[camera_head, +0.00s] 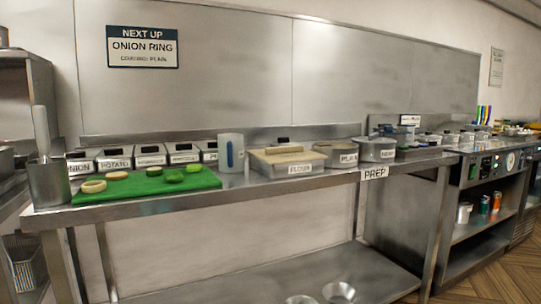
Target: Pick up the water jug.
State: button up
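A pale upright cylinder with a blue vertical stripe, which looks like the water jug (231,143), stands on the steel prep table (330,181). It is just right of the green board (125,192) and left of the bin labelled FLOUR (290,168). A handle cannot be clearly made out. My gripper is not in view.
Sliced pieces (174,176) lie on the green board. A metal pot (48,183) with a tall grey handle stands at the left corner. Labelled bins (115,160) line the back, and lidded round containers (337,153) stand to the right. Metal bowls (339,292) sit on the lower shelf.

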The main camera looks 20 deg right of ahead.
aim_at(231, 147)
jog(key=u, duration=1.55)
jog(key=i, duration=1.55)
jog(key=z, duration=2.65)
